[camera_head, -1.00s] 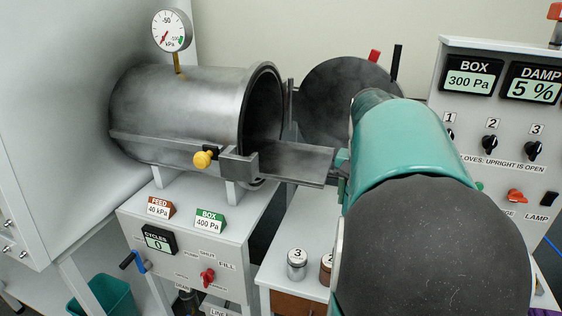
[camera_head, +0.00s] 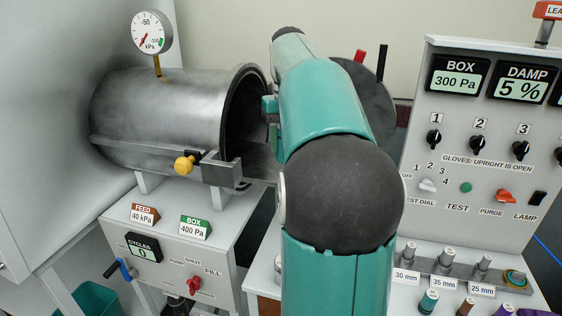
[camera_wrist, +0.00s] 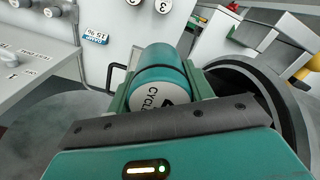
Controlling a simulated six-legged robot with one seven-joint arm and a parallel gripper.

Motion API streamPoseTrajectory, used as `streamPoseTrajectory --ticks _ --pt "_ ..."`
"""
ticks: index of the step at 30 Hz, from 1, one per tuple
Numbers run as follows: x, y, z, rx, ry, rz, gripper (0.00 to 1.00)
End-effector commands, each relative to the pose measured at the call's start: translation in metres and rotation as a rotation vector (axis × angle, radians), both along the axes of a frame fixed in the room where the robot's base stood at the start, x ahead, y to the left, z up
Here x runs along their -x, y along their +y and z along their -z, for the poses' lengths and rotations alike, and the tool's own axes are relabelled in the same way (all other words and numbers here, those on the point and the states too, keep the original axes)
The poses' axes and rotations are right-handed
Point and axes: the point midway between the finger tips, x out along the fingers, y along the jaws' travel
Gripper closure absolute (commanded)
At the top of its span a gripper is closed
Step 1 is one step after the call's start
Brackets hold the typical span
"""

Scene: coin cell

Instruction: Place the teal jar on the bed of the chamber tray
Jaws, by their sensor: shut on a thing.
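My gripper (camera_wrist: 166,72) is shut on the teal jar (camera_wrist: 160,58), one finger on each side, in the wrist view. The jar has a dark band and a pale end with dark lettering, partly cut off by the gripper body. In the head view my arm hides the jar and most of the gripper, beside the chamber mouth. The chamber tray (camera_head: 258,162) juts from the open steel chamber (camera_head: 165,112); my arm covers most of its bed. I cannot tell the height of the jar over the bed.
A yellow knob (camera_head: 184,165) and latch block (camera_head: 222,172) stand at the chamber's front. The round dark door (camera_head: 378,105) is swung open behind my arm. A control panel (camera_head: 490,150) stands at right, with several small jars below it.

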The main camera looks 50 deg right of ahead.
Motion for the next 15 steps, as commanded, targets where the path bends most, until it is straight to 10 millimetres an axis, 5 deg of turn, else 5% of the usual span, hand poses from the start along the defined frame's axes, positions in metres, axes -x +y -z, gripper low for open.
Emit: streamPoseTrajectory --ticks 6,15 --pt "-0.035 -0.031 0.026 -0.001 0.0 -0.001 0.73" --pt "-0.062 -0.052 0.065 0.001 -0.002 -0.003 0.73"
